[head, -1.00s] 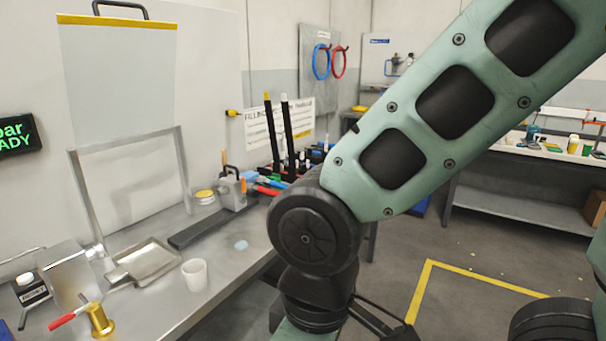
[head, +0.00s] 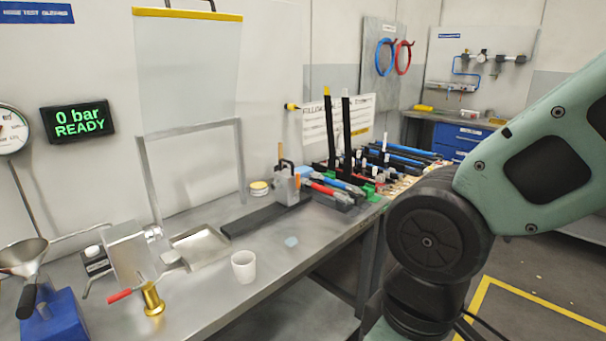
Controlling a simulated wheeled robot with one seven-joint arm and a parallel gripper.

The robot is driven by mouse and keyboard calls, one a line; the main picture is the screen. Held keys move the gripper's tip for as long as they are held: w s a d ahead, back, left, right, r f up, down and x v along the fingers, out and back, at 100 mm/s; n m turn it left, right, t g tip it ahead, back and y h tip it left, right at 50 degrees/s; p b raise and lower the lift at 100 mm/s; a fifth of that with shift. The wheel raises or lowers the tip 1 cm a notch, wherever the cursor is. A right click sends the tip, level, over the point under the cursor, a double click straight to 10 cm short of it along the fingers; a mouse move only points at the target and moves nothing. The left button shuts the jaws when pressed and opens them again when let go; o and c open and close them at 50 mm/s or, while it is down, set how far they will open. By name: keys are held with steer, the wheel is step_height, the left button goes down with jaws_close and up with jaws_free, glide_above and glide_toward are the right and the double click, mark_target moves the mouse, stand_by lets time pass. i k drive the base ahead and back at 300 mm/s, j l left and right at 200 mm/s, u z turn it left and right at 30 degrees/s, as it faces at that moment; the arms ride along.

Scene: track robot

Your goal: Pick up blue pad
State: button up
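My gripper is not in view.
A metal dustpan-like tray (head: 202,249) and a brass fitting with a red handle (head: 151,299) stand left of the cup. Tools and upright black bars (head: 329,128) crowd the back right. A clear guard (head: 188,75) stands behind.

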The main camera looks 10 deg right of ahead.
mark_target(304, 170)
steer(key=u, duration=0.35)
steer(key=i+l+u, duration=0.15)
steer(key=u, duration=0.2)
steer(key=i+l+u, duration=0.15)
steer(key=l+u, duration=0.5)
steer(key=i+l+u, duration=0.1)
steer(key=l, duration=0.4)
steer(key=i+l, duration=0.15)
steer(key=l, duration=0.35)
steer(key=i+l+u, duration=0.15)
steer(key=l, duration=0.85)
steer(key=i+l, duration=0.25)
steer(key=i, duration=0.25)
steer(key=j+u, duration=0.05)
